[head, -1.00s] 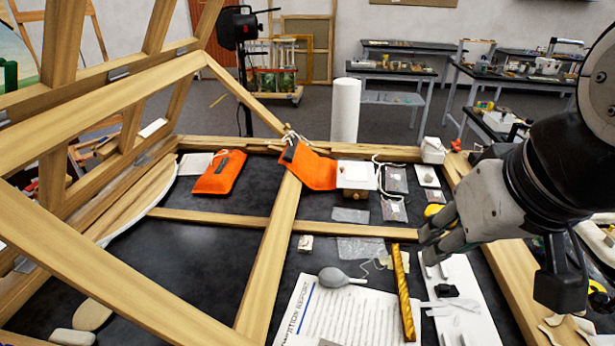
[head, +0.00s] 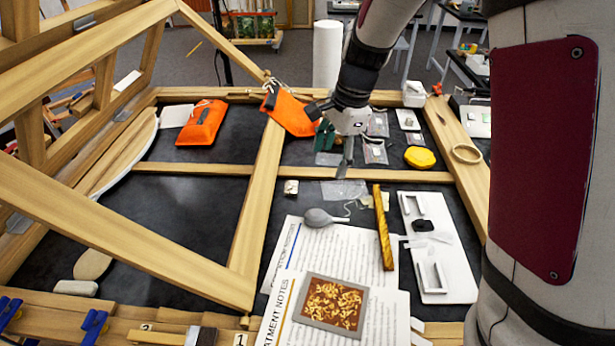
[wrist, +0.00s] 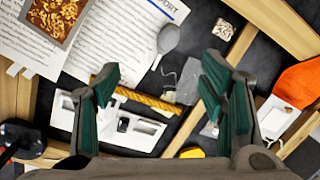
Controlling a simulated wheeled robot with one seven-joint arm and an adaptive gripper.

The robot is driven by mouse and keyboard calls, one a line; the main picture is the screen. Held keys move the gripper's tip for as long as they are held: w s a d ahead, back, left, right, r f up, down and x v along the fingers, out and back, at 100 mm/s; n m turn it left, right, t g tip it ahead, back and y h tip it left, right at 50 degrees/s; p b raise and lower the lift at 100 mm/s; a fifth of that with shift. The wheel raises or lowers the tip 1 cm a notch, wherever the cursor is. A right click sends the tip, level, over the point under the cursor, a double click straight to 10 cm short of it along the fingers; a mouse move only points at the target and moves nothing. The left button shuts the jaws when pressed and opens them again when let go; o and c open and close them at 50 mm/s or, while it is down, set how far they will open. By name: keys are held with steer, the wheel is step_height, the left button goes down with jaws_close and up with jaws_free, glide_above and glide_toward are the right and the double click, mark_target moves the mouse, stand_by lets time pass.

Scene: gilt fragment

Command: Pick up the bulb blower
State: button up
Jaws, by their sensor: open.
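My gripper (head: 336,150) is above the table, behind the blower in the head view. In the wrist view my gripper (wrist: 160,85) is open, with its green-padded fingers wide apart and nothing between them touching. The blower is apart from both fingers and fully visible there.
A gold bar (head: 383,228) lies just right of the blower. A white plate (head: 437,262) with frames is further right. A framed gold-flake picture (head: 331,305) lies on the front papers. Wooden beams (head: 262,200) stand left. A small tag block (head: 291,187) sits behind the blower.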

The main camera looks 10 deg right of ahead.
mark_target(319, 212)
steer(key=w+f+m+b, duration=0.1)
steer(key=f, duration=0.8)
steer(key=w+a+f+m+h+b, duration=0.1)
steer(key=w+f+m, duration=0.1)
steer(key=f, duration=0.6)
steer(key=w+f+m+g, duration=0.1)
steer(key=w+f+m, duration=0.1)
steer(key=f, duration=0.7)
steer(key=shift+w+a+f+h+b, duration=0.1)
steer(key=shift+a+f+h+b, duration=0.1)
steer(key=shift+f+h+b, duration=0.15)
steer(key=shift+r, duration=0.1)
steer(key=c, duration=1.3)
